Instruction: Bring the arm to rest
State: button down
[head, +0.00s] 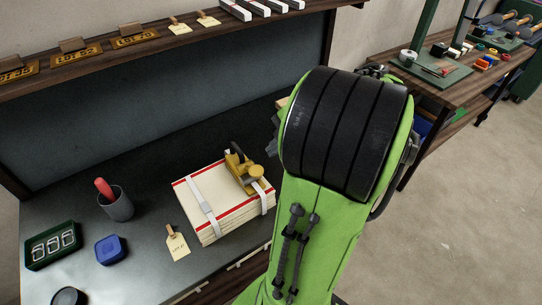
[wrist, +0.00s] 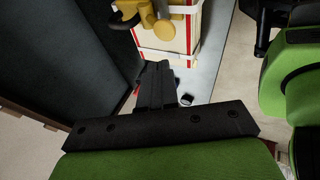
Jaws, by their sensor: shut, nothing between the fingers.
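My green arm with a banded black joint rises at the right of the head view and hides part of the bench behind it. My gripper (wrist: 153,88) shows in the wrist view, its dark fingers together and empty. The stack also shows in the wrist view (wrist: 172,62). A yellow tool (head: 243,172) sits on top of the stack. The gripper itself is hidden behind my arm in the head view.
A wooden shelf (head: 160,45) runs above. A second table (head: 440,97) stands at right, with open floor beside it.

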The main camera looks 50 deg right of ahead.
jog(key=v, duration=0.3)
jog(key=shift+w+d+r+p, duration=0.1)
jog(key=shift+d+r+p, duration=0.1)
jog(key=shift+p, duration=0.15)
jog(key=shift+a, duration=0.1)
dwell(0.8)
